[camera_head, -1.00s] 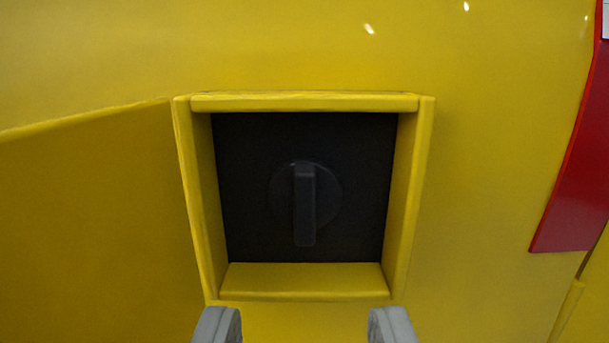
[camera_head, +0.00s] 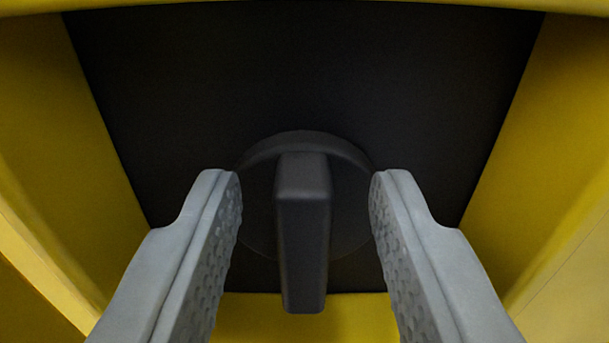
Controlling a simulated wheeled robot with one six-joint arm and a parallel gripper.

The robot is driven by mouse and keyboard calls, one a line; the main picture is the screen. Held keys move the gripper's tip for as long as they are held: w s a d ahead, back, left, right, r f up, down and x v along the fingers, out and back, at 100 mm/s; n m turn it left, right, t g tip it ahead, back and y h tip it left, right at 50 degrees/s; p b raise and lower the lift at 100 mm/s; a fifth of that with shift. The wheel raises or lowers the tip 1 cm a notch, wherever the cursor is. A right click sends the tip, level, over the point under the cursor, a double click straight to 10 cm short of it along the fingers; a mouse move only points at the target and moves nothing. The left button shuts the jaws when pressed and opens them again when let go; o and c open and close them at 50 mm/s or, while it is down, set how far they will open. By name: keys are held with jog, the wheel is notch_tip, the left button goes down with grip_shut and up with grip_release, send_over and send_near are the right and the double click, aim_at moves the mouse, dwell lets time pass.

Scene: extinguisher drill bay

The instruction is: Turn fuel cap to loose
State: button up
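The fuel cap (camera_head: 303,215) is a dark round disc with a raised upright bar handle, set on the black back panel (camera_head: 300,75) of a recess. The bar stands close to vertical in the picture. My gripper (camera_head: 306,185) is open, with one grey finger on the left of the cap and one on the right. Gaps show between each finger and the bar. The fingertips overlap the disc's left and right edges in the picture; I cannot tell whether they touch it. The lower part of the disc is partly hidden behind the bar.
Yellow recess walls stand on the left (camera_head: 60,150) and right (camera_head: 540,160), with a yellow edge along the top (camera_head: 300,5) and a yellow lower ledge (camera_head: 345,312). Some room shows between the fingers and the side walls.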

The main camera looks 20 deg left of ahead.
grip_shut()
jog(key=shift+s+a+n, duration=0.1)
jog(key=shift+a+n, duration=0.15)
jog(key=shift+n, duration=0.9)
jog(key=shift+a+n, duration=0.25)
jog(key=shift+n, duration=0.9)
grip_release()
